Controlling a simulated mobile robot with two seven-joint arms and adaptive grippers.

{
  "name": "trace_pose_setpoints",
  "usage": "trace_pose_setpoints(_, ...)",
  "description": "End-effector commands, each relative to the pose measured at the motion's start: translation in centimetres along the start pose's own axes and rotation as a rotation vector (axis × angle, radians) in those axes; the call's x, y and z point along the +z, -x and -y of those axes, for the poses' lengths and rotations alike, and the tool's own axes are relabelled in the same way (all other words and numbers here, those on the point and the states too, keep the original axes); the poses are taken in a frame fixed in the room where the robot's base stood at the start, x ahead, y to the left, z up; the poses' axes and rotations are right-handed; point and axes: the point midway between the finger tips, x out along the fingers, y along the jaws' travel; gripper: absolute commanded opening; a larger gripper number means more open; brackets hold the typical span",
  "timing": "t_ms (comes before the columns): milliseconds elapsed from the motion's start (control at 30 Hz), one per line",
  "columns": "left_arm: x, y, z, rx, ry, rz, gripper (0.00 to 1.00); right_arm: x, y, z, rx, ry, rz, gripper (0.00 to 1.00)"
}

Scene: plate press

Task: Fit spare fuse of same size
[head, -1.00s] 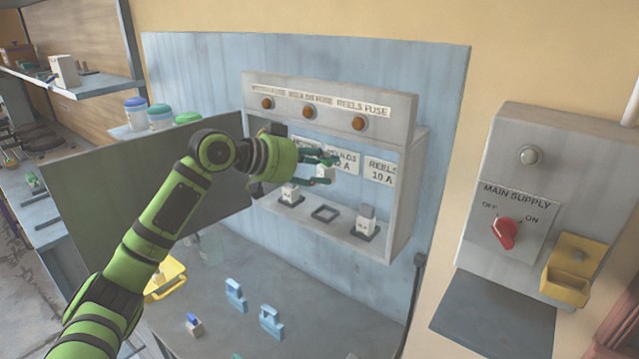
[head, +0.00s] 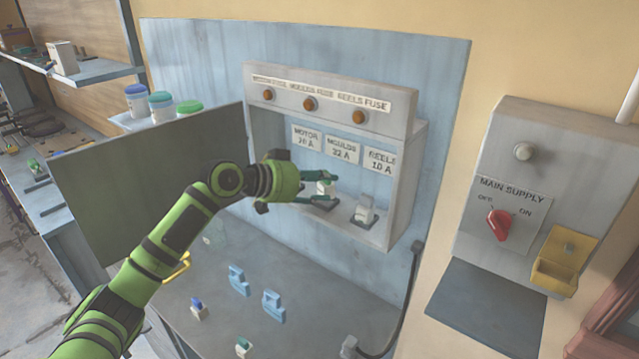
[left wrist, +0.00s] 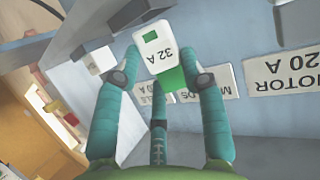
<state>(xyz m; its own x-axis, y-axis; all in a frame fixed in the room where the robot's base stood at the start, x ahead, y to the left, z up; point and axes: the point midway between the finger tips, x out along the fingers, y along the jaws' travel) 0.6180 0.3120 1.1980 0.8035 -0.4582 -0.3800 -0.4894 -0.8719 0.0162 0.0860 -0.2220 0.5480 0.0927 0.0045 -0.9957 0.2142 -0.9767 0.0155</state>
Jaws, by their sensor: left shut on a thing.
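My left gripper (head: 320,190) is shut on a white fuse with a green part (head: 325,187). In the left wrist view this fuse (left wrist: 163,50) reads "32 A" and sits between the fingers (left wrist: 162,80). The gripper is inside the open fuse box (head: 415,165), low under the "MOULDS 32 A" label (head: 342,149), over the middle socket. I cannot tell whether the fuse touches the socket. A white fuse (head: 366,209) stands in the right socket under "REELS 10 A" (head: 380,161). The left socket under "MOTOR 20 A" (head: 307,138) is hidden by my gripper. My right gripper is not in view.
The box's open door (head: 100,200) stands at left behind my arm. Blue clips (head: 238,281) and small fuses with blue (head: 198,308) and green (head: 243,346) tops are on the bench. The main supply has a red switch (head: 499,224); a yellow holder (head: 556,272) hangs beside it.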

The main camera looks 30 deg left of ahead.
Motion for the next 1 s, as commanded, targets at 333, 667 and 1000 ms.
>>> trace_pose_setpoints(333,0.6,-0.2,0.0,0.0,0.001,0.001,0.65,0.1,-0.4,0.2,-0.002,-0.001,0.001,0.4)
trace_pose_setpoints(667,0.3,-0.1,0.0,0.001,0.0,0.002,0.65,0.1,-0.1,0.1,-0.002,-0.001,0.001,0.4)
trace_pose_setpoints(1000,0.5,5.3,0.1,-0.004,-0.004,0.003,0.65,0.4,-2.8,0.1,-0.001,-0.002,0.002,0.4)
